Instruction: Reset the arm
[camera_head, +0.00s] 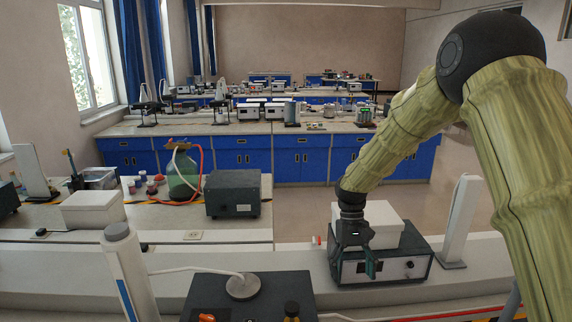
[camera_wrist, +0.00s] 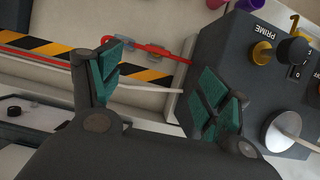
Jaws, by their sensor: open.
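My arm comes in from the right of the head view and bends down to my gripper (camera_head: 366,262). The right finger overlaps the dark control box (camera_wrist: 215,50) marked PRIME in the picture. I cannot tell whether they touch.
A dark unit (camera_head: 262,285) with a round metal disc and a white column (camera_head: 128,270) stand at the front left. A white upright panel (camera_head: 462,215) stands right of the gripper. Behind are a green bottle (camera_head: 183,178) with red tubing and a dark box (camera_head: 233,190).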

